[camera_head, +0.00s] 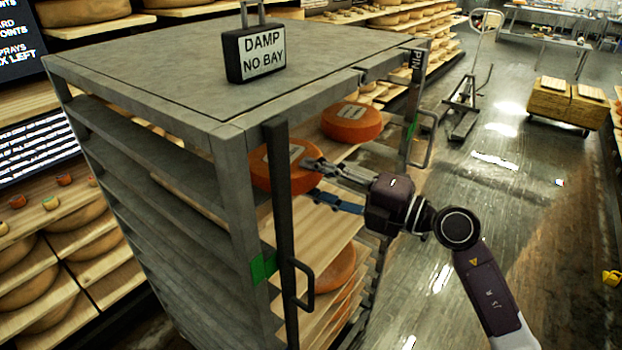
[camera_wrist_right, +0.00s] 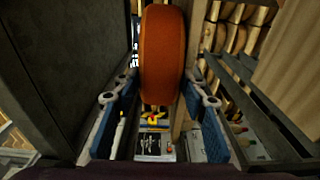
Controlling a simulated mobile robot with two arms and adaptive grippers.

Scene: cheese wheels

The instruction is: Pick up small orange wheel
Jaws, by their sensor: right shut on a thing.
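A small orange wheel (camera_head: 275,172) with a pale label on top is at the near side of the rack's top shelf level, partly behind the dark upright bar. My right gripper (camera_head: 312,178) is shut on its right edge, one finger above and one below. In the right wrist view the wheel (camera_wrist_right: 163,55) stands on edge between the blue-padded fingers of the gripper (camera_wrist_right: 160,88). A second orange wheel (camera_head: 351,122) with a label lies on the board farther back. I cannot tell whether the held wheel still touches its board. My left gripper is not in view.
The grey rack (camera_head: 180,70) encloses the wheels, with a dark upright bar (camera_head: 279,220) and handle close to the gripper. A "DAMP NO BAY" sign (camera_head: 255,52) stands on top. More orange wheels (camera_head: 335,270) lie lower. Open floor (camera_head: 450,190) is at right, before a pallet jack (camera_head: 465,100).

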